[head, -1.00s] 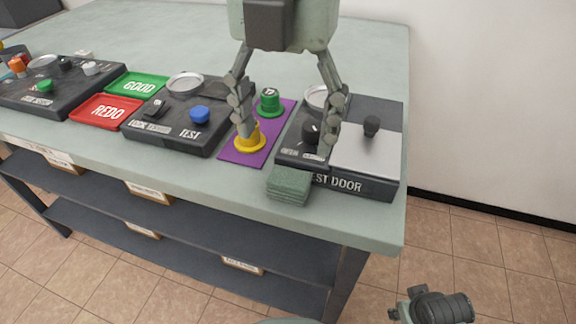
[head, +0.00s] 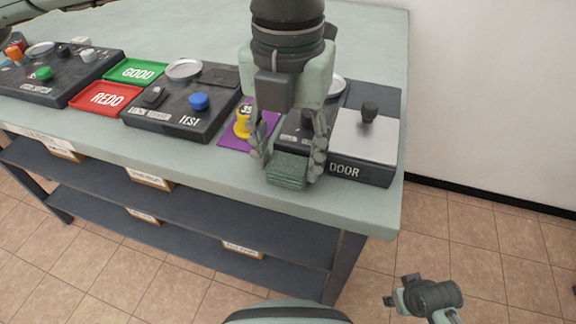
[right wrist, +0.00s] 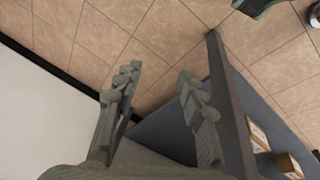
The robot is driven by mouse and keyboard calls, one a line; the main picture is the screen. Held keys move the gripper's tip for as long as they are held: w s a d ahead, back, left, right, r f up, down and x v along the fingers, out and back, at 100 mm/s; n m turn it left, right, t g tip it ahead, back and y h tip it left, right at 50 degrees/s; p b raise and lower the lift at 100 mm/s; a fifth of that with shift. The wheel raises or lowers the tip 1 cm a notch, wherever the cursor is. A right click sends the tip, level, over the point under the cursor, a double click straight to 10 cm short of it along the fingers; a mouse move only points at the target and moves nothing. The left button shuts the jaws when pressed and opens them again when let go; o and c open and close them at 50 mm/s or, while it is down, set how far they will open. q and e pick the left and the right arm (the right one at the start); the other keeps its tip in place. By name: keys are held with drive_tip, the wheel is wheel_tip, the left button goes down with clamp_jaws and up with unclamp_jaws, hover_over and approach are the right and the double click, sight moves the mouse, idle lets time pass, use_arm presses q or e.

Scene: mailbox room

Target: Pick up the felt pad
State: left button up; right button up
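The felt pad (head: 287,171), a small green layered block, lies at the front edge of the table, in front of the test door box. My left gripper (head: 290,168) points down over it in the head view, one finger at each side. Both fingers appear to touch the pad's sides, and it still rests on the table. My right gripper (right wrist: 157,82) is open and empty in the right wrist view, with floor behind its fingers.
The test door box (head: 362,165) with a black knob stands just behind and right of the pad. A purple mat (head: 232,137) with a yellow piece (head: 242,122) is left of the gripper. A test box (head: 180,118), red tray (head: 107,99) and green tray (head: 136,71) stand further left.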

sight(284, 165)
use_arm(q)
drive_tip(key=c, duration=0.4)
drive_tip(key=shift+r, duration=0.55)
drive_tip(key=r, duration=0.3)
drive_tip(key=shift+s+a+r+b, duration=0.15)
drive_tip(key=shift+a+r+b, duration=0.1)
drive_tip(key=shift+b, duration=0.1)
drive_tip(key=s+a+r+b, duration=0.1)
drive_tip(key=s+a+r, duration=0.5)
drive_tip(key=a, duration=0.2)
drive_tip(key=shift+s+a+r, duration=0.2)
drive_tip(key=shift+s+a, duration=0.2)
use_arm(e)
drive_tip(key=r, duration=0.4)
drive_tip(key=shift+d+r, duration=0.1)
drive_tip(key=shift+d, duration=0.1)
